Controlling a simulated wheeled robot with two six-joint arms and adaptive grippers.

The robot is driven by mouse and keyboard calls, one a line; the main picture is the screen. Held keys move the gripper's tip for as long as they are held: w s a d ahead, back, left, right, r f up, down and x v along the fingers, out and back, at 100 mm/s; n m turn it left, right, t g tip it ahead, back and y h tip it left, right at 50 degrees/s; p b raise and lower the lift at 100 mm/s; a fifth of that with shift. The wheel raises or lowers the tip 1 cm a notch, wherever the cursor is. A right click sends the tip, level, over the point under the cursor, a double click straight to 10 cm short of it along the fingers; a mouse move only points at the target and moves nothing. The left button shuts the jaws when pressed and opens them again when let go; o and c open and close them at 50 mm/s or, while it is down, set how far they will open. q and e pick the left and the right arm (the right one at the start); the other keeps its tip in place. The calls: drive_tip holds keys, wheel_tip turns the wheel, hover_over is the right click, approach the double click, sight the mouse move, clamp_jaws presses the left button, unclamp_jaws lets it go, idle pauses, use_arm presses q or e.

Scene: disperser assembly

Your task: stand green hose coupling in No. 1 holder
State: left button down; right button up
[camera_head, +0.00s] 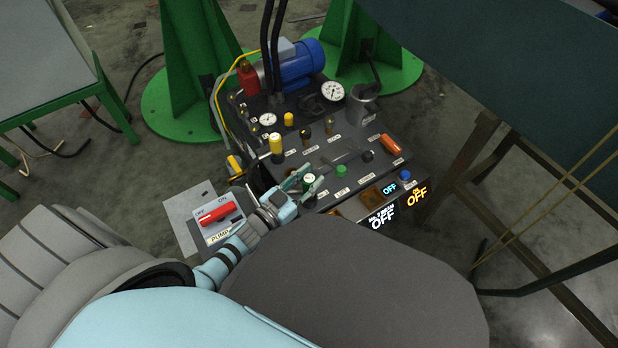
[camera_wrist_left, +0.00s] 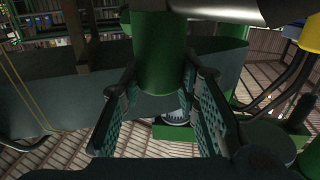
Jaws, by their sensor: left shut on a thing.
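My left gripper (camera_head: 306,186) is over the near left part of the control panel in the head view, shut on the green hose coupling (camera_head: 309,179), whose pale top shows between the fingers. In the left wrist view the coupling (camera_wrist_left: 160,55) is an upright green cylinder between the two pads of my gripper (camera_wrist_left: 163,85). Its lower end is hard to make out, so I cannot tell whether it touches the panel. My right gripper is not in view.
The dark panel (camera_head: 352,187) carries a yellow fitting (camera_head: 276,144), a small green part (camera_head: 341,170), a black knob (camera_head: 367,156) and an orange handle (camera_head: 391,145). Gauges and a blue motor (camera_head: 302,64) stand behind. A red pump switch (camera_head: 218,213) is at the left.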

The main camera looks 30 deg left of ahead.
use_arm(q)
drive_tip(key=shift+f+b, duration=0.75)
drive_tip(key=shift+f, duration=0.1)
drive_tip(key=c, duration=1.2)
unclamp_jaws()
drive_tip(key=shift+o, duration=0.2)
drive_tip(key=v, duration=1.2)
drive_tip(key=shift+d, duration=0.1)
